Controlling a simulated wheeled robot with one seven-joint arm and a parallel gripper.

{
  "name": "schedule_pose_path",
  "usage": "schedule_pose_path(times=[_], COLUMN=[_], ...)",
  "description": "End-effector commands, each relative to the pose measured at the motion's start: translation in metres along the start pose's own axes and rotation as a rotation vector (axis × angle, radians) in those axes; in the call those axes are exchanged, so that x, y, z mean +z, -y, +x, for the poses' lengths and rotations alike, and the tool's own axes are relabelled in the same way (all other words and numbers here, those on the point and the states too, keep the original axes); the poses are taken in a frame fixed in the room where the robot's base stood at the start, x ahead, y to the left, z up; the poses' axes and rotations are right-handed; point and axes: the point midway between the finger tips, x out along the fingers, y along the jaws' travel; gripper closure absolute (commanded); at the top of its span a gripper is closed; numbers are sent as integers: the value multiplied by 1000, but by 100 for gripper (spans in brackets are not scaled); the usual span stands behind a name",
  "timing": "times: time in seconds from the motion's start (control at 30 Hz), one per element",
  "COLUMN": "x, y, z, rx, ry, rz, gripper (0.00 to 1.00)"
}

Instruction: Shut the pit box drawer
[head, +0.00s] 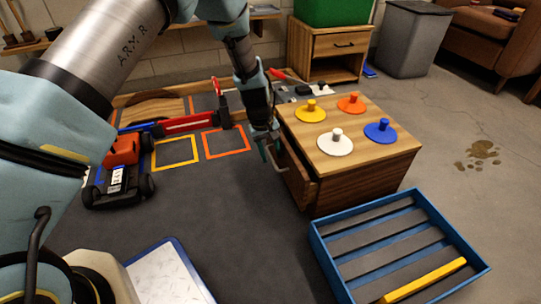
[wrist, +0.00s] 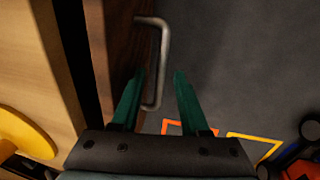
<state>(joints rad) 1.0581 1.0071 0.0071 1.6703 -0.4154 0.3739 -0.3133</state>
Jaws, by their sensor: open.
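The pit box (head: 345,145) is a wooden box with yellow, orange, white and blue knobbed discs on top. Its drawer (head: 294,178) stands partly out on the left side, and a dark gap shows between its front and the box in the wrist view. The drawer front (wrist: 128,40) carries a pale metal bar handle (wrist: 163,50). My gripper (head: 268,150) is open at the drawer front. In the wrist view my green fingers (wrist: 158,75) stand on either side of the handle's near end; I cannot tell whether they touch it.
A blue slatted tray (head: 322,250) lies in front of the box. A red and black car (head: 120,170) is on the left of the dark mat, near yellow and orange outlined squares (head: 227,141). A white sheet on a blue board (head: 170,275) lies at the front. The mat's middle is clear.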

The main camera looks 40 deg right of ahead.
Motion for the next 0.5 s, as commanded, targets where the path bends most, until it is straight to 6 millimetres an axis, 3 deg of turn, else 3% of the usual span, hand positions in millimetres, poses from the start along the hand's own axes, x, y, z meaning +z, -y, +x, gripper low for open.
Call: schedule_pose_path(times=[0.2, 0.5], x=[0, 0], y=[0, 0], z=[0, 0], rx=[0, 0], ry=[0, 0], rz=[0, 0], gripper=[55, 88])
